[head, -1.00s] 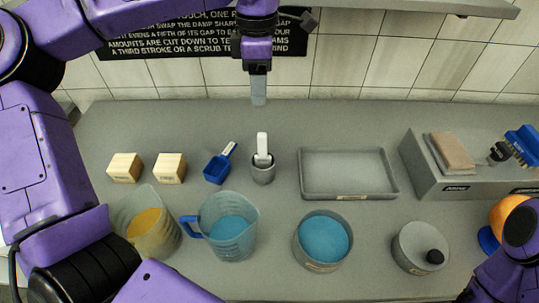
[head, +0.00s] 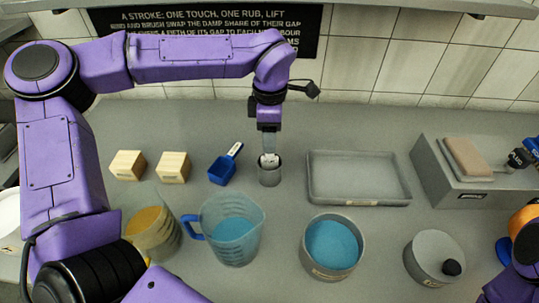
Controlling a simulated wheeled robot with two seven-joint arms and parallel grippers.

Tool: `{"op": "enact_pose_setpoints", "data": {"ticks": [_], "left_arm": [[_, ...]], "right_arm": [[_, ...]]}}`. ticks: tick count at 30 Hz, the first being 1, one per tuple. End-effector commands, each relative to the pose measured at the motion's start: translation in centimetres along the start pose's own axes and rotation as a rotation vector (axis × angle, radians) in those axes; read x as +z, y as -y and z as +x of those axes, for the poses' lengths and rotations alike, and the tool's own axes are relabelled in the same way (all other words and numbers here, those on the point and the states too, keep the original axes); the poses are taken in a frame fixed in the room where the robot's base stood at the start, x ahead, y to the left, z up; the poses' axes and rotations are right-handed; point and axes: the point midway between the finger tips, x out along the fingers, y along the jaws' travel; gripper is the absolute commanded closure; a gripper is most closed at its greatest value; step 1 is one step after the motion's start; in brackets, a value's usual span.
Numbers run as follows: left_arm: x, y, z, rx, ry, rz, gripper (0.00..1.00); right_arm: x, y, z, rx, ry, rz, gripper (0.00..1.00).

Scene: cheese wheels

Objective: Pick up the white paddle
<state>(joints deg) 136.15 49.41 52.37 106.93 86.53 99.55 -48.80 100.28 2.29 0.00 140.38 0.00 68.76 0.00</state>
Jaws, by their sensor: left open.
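The white paddle (head: 268,160) stands in a small grey cup (head: 269,177) near the middle of the counter. Only its top shows now, because my left gripper (head: 268,150) is directly above it and covers most of it. My left gripper points down, is open, and has its fingertips at or just above the paddle's top. I cannot tell whether the fingers are around it. Part of my right arm shows at the lower right edge, but its gripper is not in view.
Left of the cup are a blue scoop (head: 225,166) and wooden blocks (head: 173,167). A grey tray (head: 358,201) lies to the right. In front stand a blue-handled jug (head: 233,230), a bowl of blue stuff (head: 332,246) and a lidded pot (head: 433,258). A grey stand (head: 468,185) is at far right.

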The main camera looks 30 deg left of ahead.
Motion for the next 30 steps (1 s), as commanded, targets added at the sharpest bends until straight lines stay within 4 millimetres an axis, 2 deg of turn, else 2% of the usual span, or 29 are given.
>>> {"op": "enact_pose_setpoints", "data": {"ticks": [7, 8, 12, 22, 26, 30], "left_arm": [[0.0, 0.0, 0.4, 0.001, 0.001, 0.0, 0.49], [0.0, 0.0, 0.4, 0.001, 0.001, 0.0, 0.55], [0.0, 0.0, 0.4, 0.001, 0.001, 0.0, 1.0], [0.0, 0.0, -0.1, 0.002, 0.001, -0.001, 1.0], [0.0, -0.1, -2.5, 0.005, 0.004, -0.002, 1.0], [0.0, -0.1, -6.0, 0.006, 0.002, -0.003, 1.0]], "right_arm": [[0.0, 0.0, 0.0, 0.0, 0.0, 0.0, 0.57], [0.0, 0.0, 0.0, 0.0, 0.0, 0.0, 0.57], [0.0, 0.0, 0.0, 0.0, 0.0, 0.0, 0.57], [0.1, 0.0, 0.1, 0.0, 0.0, 0.0, 0.57], [0.2, 0.0, 0.5, 0.0, 0.0, 0.0, 0.57], [0.3, 0.1, 0.7, 0.0, 0.0, 0.0, 0.57]]}}
